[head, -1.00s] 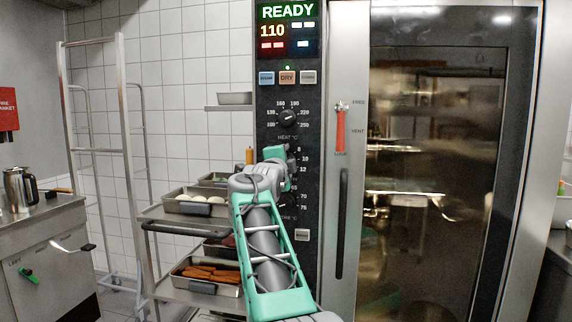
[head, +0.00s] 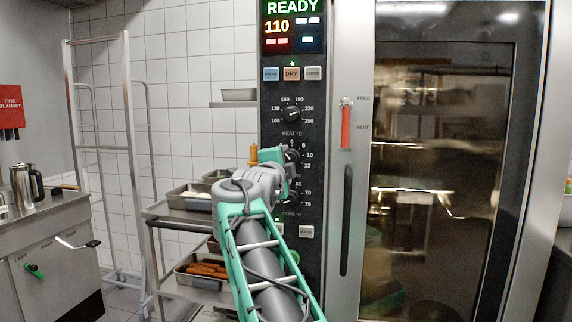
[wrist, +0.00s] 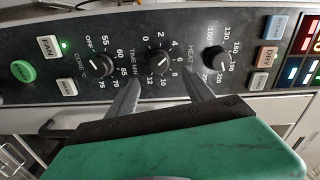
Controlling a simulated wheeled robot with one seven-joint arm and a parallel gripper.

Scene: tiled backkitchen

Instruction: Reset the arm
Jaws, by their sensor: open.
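My gripper (wrist: 160,98) is open and empty in the wrist view, its two dark fingers apart in front of the oven control panel (wrist: 150,50). The time knob (wrist: 159,61) shows between the fingertips; I cannot tell whether a finger touches the panel. In the head view my arm reaches up to the panel (head: 292,235), and my wrist hides part of the lower knobs. The gripper's fingers are hidden there. The heat knob (head: 291,114) and the display (head: 291,27), which reads READY and 110, are clear of my arm.
The oven door (head: 440,180) is shut, with a red-handled lever (head: 346,127) and a long dark handle (head: 346,220) beside it. A trolley (head: 170,215) with food pans stands left of my arm. A tall rack (head: 102,150) and a counter (head: 45,235) are farther left.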

